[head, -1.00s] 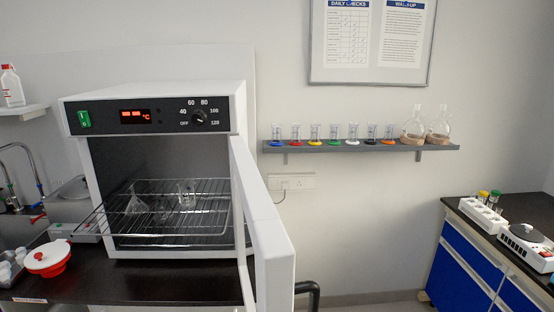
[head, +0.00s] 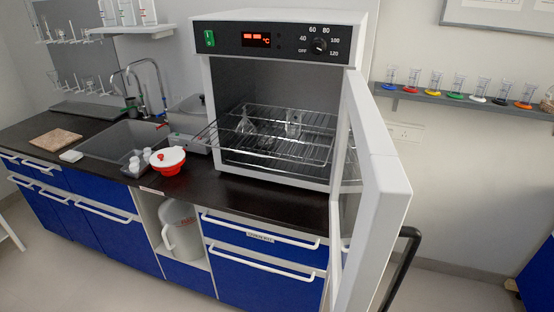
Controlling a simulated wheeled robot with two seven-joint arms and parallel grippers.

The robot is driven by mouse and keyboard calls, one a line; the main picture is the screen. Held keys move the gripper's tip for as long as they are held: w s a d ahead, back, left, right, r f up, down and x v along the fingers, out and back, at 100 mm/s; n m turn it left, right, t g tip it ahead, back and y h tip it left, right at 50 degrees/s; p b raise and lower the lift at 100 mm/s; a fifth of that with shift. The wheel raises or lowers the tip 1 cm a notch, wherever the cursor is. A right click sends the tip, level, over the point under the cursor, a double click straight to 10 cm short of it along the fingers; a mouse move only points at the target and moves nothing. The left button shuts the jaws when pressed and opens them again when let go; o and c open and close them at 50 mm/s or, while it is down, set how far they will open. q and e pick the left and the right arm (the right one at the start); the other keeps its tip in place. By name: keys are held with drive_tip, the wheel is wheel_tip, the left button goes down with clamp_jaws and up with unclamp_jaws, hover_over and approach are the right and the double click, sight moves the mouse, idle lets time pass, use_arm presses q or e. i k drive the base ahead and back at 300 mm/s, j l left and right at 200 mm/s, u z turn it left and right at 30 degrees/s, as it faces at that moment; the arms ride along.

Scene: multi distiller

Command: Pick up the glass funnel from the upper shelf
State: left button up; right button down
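A white drying oven (head: 282,40) stands on the black counter with its door (head: 375,180) swung open toward me. Its upper wire shelf (head: 275,150) is pulled partly out. A clear glass funnel (head: 246,124) appears to lie on the left part of that shelf. Another small clear glass vessel (head: 293,122) stands to its right on the shelf. The glass is small and see-through, so its exact outline is hard to tell. Neither of my grippers is in view.
The open door blocks the oven's right side. A red and white tub (head: 168,160) sits on the counter left of the oven, near the sink (head: 122,142). A wall shelf (head: 460,101) with several coloured-base cylinders is at right. Floor at lower left is clear.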

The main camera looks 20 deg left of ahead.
sight(245, 127)
drive_tip(key=u, duration=1)
